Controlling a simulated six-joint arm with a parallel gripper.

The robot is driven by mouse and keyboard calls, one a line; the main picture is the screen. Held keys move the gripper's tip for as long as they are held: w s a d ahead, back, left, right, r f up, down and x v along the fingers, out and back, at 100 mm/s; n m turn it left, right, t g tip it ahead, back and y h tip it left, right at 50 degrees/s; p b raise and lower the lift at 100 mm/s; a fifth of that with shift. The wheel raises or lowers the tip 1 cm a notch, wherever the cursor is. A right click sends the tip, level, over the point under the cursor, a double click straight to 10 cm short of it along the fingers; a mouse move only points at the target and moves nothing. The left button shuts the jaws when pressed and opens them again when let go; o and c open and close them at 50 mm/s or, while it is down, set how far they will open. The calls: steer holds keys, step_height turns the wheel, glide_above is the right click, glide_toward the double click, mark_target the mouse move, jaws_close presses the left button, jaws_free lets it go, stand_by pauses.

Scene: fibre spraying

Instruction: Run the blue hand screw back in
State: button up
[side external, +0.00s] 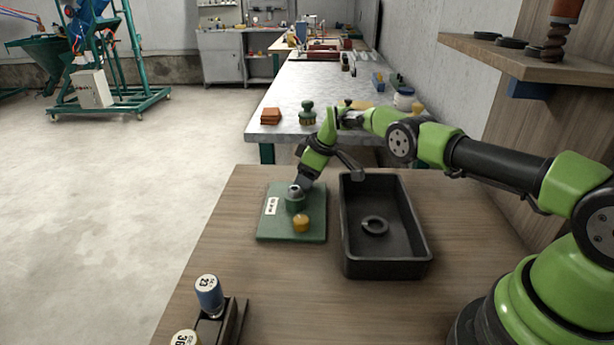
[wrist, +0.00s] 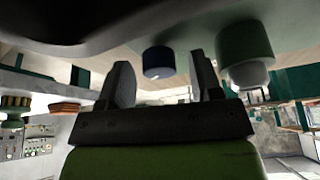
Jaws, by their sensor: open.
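The blue hand screw (wrist: 158,62) shows in the wrist view as a dark blue round knob against the pale plate. It appears in the gap between the two fingers of my gripper (wrist: 163,80), near their tips. The fingers are open and apart, and I cannot tell how far beyond them the knob is. In the side view my gripper (side external: 303,184) points down over the back of the green plate (side external: 270,232). The hand screw is not visible there. A green boss with a silver-grey top (side external: 295,201) stands close to the gripper; it also shows in the wrist view (wrist: 245,50).
A black tray (side external: 345,262) holding a dark ring (side external: 375,226) stands right of the plate. A blue labelled cylinder (side external: 208,295) stands in a dark holder at the front left. Bare tabletop (side external: 300,290) lies in front.

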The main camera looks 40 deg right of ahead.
steer(key=c, duration=0.9)
steer(key=shift+m, duration=0.7)
steer(key=m+h, duration=0.1)
steer(key=m, duration=0.1)
steer(key=shift+a+m+t+h, duration=0.1)
steer(key=shift+m+t+h, duration=0.2)
steer(key=shift+m, duration=0.1)
steer(key=m+h, duration=0.1)
steer(key=m, duration=0.2)
steer(key=m+h, duration=0.1)
steer(key=m, duration=0.3)
steer(key=shift+a+h, duration=0.1)
steer(key=shift+h, duration=0.2)
steer(key=shift+m+g+h, duration=0.4)
steer(key=shift+m+h, duration=0.1)
steer(key=shift+m, duration=1)
steer(key=shift+m+g, duration=0.3)
steer(key=shift+m, duration=0.2)
steer(key=o, duration=0.9)
